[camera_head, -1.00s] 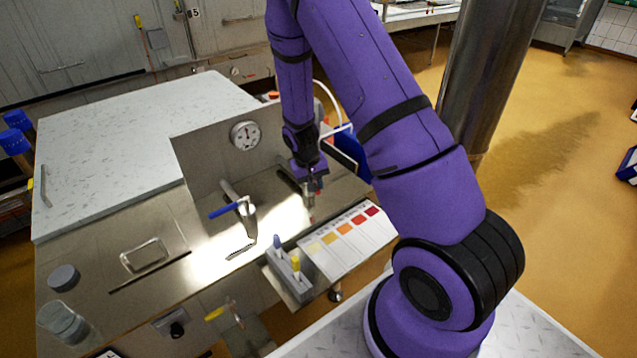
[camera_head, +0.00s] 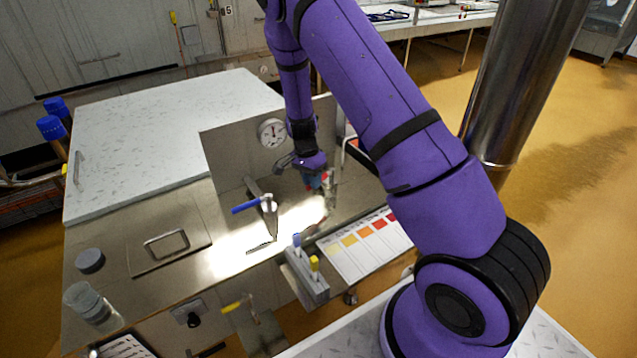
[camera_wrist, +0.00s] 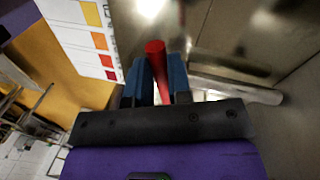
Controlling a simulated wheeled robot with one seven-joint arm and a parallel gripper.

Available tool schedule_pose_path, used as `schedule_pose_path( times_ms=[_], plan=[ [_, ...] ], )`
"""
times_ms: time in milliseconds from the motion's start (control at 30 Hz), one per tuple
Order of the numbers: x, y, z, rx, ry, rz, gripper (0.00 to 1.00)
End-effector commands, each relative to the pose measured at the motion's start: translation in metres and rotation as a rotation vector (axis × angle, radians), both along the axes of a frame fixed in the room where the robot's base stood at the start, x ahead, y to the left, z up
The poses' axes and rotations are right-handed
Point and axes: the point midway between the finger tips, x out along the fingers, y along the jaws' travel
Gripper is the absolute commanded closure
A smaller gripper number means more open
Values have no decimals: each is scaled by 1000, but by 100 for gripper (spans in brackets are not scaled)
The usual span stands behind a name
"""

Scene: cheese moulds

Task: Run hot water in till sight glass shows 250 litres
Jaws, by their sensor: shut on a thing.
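My gripper (camera_head: 322,182) is at the metal panel on the vat's right side. In the wrist view its two blue-padded fingers (camera_wrist: 157,76) are shut on a red handle (camera_wrist: 155,48), one finger on either side. A silver pipe (camera_wrist: 235,88) runs beside the handle. In the head view my wrist hides much of this tap. A second tap with a blue lever (camera_head: 246,207) stands to the left, its lever pointing left. I cannot make out a sight glass or a water level, and no water stream is clear.
A round dial (camera_head: 272,132) is on the upright panel behind the taps. A colour chart (camera_head: 362,244) and a grey holder (camera_head: 306,278) with blue and yellow pieces are at the front edge. A white speckled lid (camera_head: 170,130) covers the back left. A clear jar (camera_head: 88,303) stands front left.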

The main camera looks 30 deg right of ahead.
Motion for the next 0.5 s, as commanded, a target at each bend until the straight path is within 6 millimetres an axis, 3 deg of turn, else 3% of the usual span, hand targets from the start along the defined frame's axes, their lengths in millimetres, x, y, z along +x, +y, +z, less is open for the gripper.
schedule_pose_path(
  times_ms=[500],
  plan=[
    [24,3,0,-1,-3,-269,100]
  ],
)
